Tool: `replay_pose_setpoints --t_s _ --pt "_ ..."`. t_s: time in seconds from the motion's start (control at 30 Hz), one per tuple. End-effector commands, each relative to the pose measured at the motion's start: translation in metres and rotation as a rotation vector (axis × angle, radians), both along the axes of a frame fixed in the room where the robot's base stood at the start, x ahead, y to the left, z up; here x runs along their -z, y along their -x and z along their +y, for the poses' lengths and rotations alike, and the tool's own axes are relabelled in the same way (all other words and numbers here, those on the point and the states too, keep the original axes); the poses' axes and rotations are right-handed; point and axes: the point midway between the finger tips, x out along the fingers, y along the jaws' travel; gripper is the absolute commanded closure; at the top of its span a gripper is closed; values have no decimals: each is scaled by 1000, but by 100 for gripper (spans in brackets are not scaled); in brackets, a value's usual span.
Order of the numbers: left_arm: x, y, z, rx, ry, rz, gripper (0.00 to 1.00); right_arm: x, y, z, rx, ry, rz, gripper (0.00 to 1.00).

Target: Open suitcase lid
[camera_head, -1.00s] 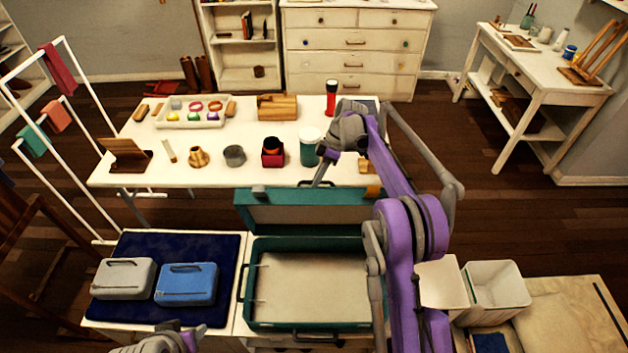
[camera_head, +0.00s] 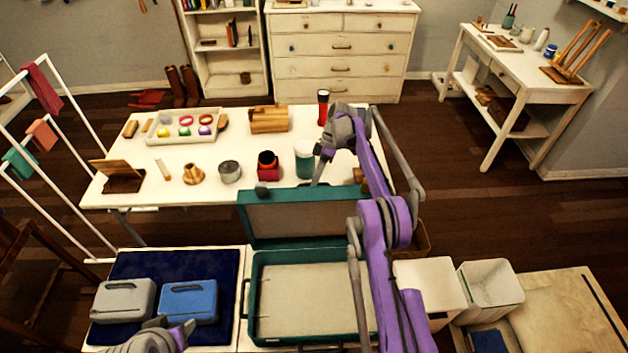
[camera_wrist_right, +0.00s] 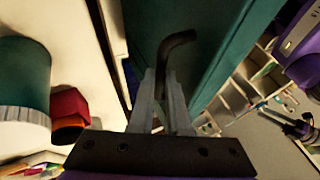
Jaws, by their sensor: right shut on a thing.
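The teal suitcase (camera_head: 254,300) lies open at the front, with its pale inside showing. Its lid (camera_head: 246,222) stands raised at the back edge, its pale lining facing me. My right gripper (camera_head: 317,183) is at the lid's top edge. In the right wrist view, its fingers (camera_wrist_right: 165,95) are shut on a dark bent handle (camera_wrist_right: 178,42) beside the lid's teal face (camera_wrist_right: 222,35). My left gripper (camera_head: 188,330) is low at the left, by the blue case; its fingers are too small to judge. My right arm hides the suitcase's right side.
A white table (camera_head: 137,215) behind the lid holds a green jar (camera_head: 304,160), a red box (camera_head: 268,172) and other small items. Grey (camera_head: 123,299) and blue (camera_head: 188,300) cases lie on a navy mat (camera_head: 180,265) at left. A white bin (camera_head: 490,286) stands at right.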

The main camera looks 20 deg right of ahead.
Motion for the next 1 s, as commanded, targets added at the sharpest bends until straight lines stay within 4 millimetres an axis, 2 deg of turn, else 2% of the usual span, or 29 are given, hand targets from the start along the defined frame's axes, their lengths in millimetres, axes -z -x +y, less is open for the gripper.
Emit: replay_pose_setpoints --t_s 0.17,0.2,0.37,0.67,0.77,1.0 --pt "0 0 0 0 0 0 50 -2 0 2 -2 -4 -1 100" --pt "0 0 0 0 0 0 50 -2 0 2 -2 -4 -1 84" --pt "0 0 0 0 0 0 50 -2 0 1 -2 -3 -1 55" --pt "-1 -1 0 0 0 -1 50 -3 -1 0 -1 -2 -1 55" --pt "-7 -4 0 0 0 -7 50 -13 -5 -5 0 -1 -3 55" --pt "-31 -18 0 0 0 -34 50 -51 -19 -25 0 -2 -7 55"
